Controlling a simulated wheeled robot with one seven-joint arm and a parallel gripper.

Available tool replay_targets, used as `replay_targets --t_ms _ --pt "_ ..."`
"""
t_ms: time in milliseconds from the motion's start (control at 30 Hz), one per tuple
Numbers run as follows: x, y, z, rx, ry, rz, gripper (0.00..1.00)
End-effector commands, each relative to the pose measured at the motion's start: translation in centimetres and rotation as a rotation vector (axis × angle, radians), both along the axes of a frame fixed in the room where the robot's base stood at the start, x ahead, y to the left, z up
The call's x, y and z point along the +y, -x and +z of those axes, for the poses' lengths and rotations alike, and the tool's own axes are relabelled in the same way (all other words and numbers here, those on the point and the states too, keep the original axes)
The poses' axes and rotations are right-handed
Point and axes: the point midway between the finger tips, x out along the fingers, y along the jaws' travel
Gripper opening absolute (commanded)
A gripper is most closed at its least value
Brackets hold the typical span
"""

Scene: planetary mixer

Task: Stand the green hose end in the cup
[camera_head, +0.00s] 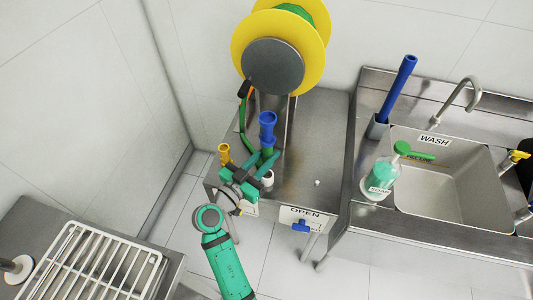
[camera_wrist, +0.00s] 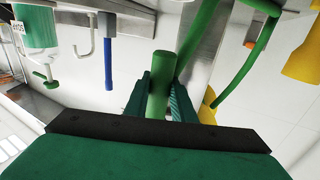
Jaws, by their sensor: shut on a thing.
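My gripper (camera_head: 262,163) is over the left part of the steel table, its teal fingers shut on a green cylinder, which I take for the green hose end (camera_head: 267,150). In the wrist view the green hose end (camera_wrist: 161,85) sits between both fingers, one end bare. A blue flared piece (camera_head: 267,125) shows directly above it in the head view; I cannot tell whether they are joined. A small white cylinder (camera_head: 267,178), perhaps the cup, is just below my fingers, partly hidden. I cannot tell whether it touches the hose end.
A yellow reel (camera_head: 318,45) stands behind, with a green hose (camera_head: 242,115) hanging from it. A yellow piece (camera_head: 224,152) is left of my gripper. The sink (camera_head: 450,190) and soap bottle (camera_head: 381,178) are at right. A wire rack (camera_head: 90,265) is front left. The table's right part is mostly clear.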

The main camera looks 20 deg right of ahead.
Motion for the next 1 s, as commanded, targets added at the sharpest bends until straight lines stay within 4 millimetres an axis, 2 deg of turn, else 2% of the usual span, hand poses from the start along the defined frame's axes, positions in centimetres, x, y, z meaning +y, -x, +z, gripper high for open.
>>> replay_targets --t_ms 167,600,1000 --pt "0.1 0.0 -0.7 -0.001 0.001 0.000 0.00" --pt "0.2 0.0 -4.0 0.000 0.001 0.002 0.00" --pt "0.2 0.0 -5.0 -0.001 0.000 0.002 0.00"
